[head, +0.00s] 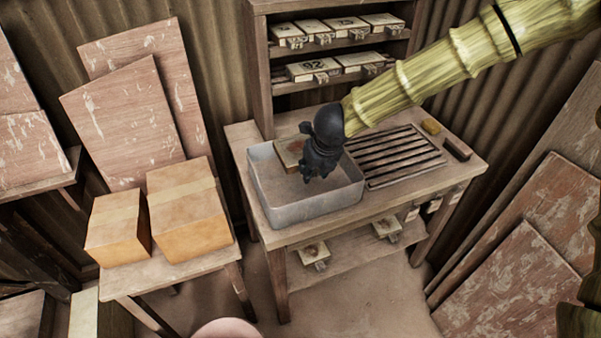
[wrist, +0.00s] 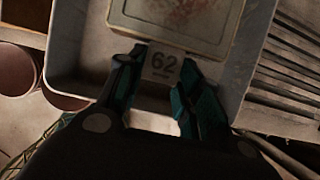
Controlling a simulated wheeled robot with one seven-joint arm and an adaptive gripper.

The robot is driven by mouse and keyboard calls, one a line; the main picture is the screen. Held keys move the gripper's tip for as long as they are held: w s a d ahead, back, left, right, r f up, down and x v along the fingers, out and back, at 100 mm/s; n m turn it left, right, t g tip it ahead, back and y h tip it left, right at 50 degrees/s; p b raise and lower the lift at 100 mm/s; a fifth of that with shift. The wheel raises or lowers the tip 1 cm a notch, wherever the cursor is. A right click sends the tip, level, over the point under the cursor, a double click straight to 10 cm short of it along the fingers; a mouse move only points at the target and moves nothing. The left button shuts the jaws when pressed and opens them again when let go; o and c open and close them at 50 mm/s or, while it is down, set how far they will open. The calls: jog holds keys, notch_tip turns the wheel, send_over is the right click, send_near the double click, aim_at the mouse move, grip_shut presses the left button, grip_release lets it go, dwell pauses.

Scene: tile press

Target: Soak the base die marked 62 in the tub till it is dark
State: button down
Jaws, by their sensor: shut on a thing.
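The base die marked 62 (wrist: 186,20) is a flat, pale block with a reddish patch on its face and a tab reading 62 (wrist: 162,65). My gripper (wrist: 158,88) is shut on this tab, one finger on each side. In the head view my gripper (head: 318,168) is over the grey tub (head: 315,208), and the die (head: 289,153) shows brown beside it, within the tub's outline. The tub's wall (wrist: 68,45) also shows in the wrist view. The die looks pale in the wrist view. I cannot tell whether it touches water.
The tub stands on a wooden bench with a slatted rack (head: 400,158) to its right. Shelves (head: 262,75) behind hold several dies. Cardboard boxes (head: 188,220) stand on a table at left.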

jog(key=shift+r+p, duration=1.1)
jog(key=shift+r, duration=0.45)
dwell(1.1)
jog(key=shift+r+p, duration=1.85)
jog(key=shift+r, duration=0.15)
jog(key=shift+f, duration=0.2)
jog(key=shift+f+b, duration=2.7)
jog(key=shift+f, duration=0.1)
jog(key=shift+r, duration=0.1)
notch_tip(320, 180, up, 6)
jog(key=p, duration=0.5)
jog(key=shift+p, duration=0.3)
notch_tip(320, 180, down, 17)
jog(key=b, duration=1.5)
